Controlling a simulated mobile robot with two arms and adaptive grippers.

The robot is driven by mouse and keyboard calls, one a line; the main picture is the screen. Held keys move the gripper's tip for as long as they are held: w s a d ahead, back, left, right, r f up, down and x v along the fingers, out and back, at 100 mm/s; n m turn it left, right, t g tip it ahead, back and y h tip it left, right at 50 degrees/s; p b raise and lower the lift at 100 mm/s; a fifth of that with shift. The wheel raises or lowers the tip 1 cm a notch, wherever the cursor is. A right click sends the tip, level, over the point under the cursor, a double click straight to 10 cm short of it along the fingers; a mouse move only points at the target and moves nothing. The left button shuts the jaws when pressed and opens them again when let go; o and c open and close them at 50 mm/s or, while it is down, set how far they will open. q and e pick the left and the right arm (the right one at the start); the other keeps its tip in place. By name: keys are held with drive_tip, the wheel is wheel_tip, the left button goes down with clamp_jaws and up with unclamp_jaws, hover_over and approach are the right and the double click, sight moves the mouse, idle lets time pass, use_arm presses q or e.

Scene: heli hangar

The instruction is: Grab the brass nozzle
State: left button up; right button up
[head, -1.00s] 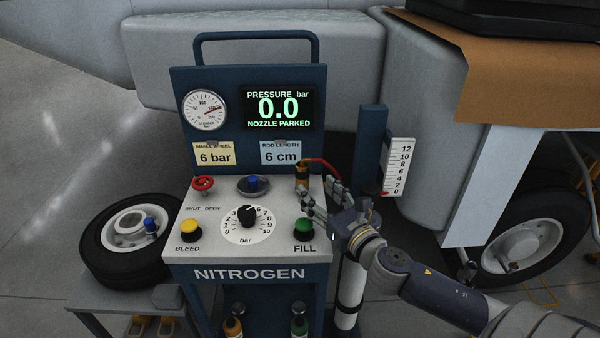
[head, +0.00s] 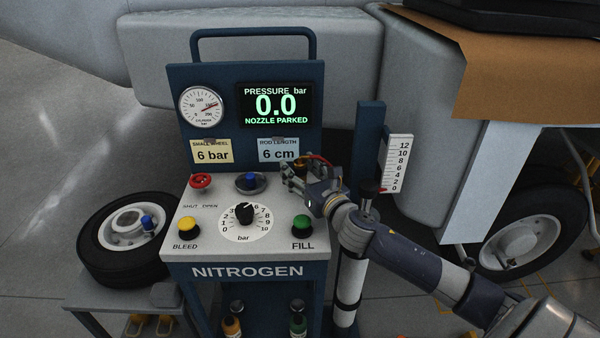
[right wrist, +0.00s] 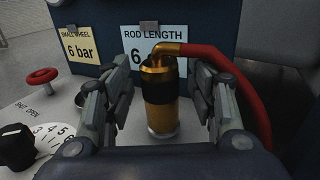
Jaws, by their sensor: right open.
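The brass nozzle (right wrist: 160,96) stands upright at the back right of the nitrogen cart's top panel. It has a black band, a brass elbow on top and a red hose (right wrist: 225,62) leading off to the right. My right gripper (head: 290,176) is at the nozzle and hides most of it in the head view. In the right wrist view the open fingers of my right gripper (right wrist: 160,108) stand on either side of the nozzle, with gaps between them and it. My left gripper is not in view.
The display (head: 275,105) reads 0.0, NOZZLE PARKED. A ruled post (head: 370,145) stands right of my gripper.

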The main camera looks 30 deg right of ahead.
drive_tip(key=shift+w, duration=0.15)
clamp_jaws()
drive_tip(key=shift+r, duration=0.1)
